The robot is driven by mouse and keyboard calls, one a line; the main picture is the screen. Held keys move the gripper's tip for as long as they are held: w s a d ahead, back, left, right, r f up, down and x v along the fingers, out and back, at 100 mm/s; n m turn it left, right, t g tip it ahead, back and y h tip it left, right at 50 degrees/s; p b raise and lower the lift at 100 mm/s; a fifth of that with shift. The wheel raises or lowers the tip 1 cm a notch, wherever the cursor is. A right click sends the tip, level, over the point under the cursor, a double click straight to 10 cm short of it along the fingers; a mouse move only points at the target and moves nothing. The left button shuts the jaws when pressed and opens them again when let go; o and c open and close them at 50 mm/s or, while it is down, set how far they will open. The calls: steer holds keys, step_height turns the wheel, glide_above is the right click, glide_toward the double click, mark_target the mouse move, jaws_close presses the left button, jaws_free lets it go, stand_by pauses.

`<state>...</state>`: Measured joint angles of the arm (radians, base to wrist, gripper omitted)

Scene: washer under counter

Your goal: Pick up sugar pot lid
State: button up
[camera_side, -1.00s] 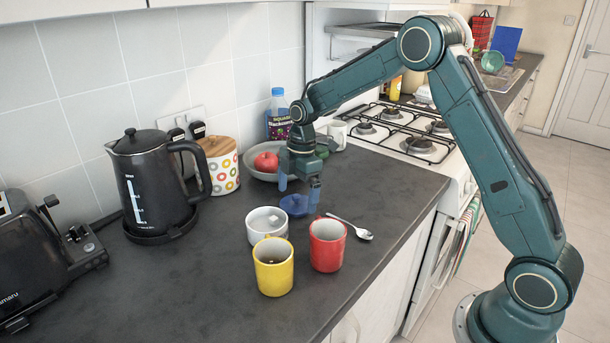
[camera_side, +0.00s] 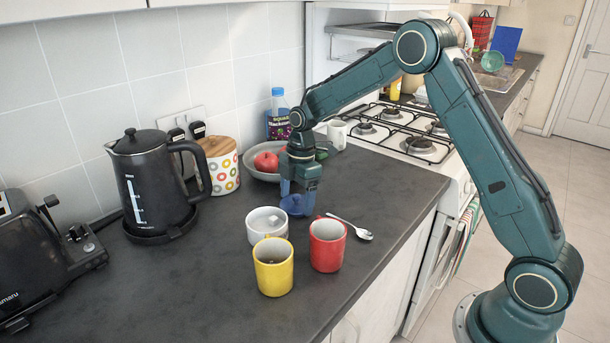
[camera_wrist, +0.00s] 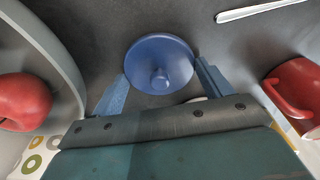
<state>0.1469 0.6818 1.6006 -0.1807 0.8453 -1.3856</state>
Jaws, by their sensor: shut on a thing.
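The sugar pot lid is a round blue disc with a small knob. It shows in the wrist view (camera_wrist: 160,50) between the fingers, knob towards the camera, and in the side view (camera_side: 297,207) at counter level. My gripper (camera_side: 299,194) points down over it. In the wrist view my gripper (camera_wrist: 160,69) has one blue finger at each side of the lid's rim, shut on it. I cannot tell any gap between the lid and the counter. The white sugar pot (camera_side: 267,236) stands open just left of the lid, with a white cube visible inside.
A yellow mug (camera_side: 273,272) and a red mug (camera_side: 327,252) stand in front. A spoon (camera_side: 356,230) lies to the right. A grey bowl (camera_side: 262,176) with red fruit (camera_side: 266,162), a patterned canister (camera_side: 222,172) and a black kettle (camera_side: 150,190) are behind and left.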

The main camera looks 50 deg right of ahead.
mark_target(296, 195)
steer(key=shift+r, duration=0.1)
step_height(296, 195, up, 10)
steer(key=shift+f, duration=0.1)
stand_by(0.7)
stand_by(0.4)
steer(key=s+a+r+n, duration=0.2)
steer(key=a+n, duration=0.3)
steer(key=a, duration=0.7)
steer(key=shift+s+a+g, duration=0.2)
steer(key=shift+s+g, duration=0.1)
steer(key=shift+f, duration=3.1)
steer(key=shift+f, duration=0.2)
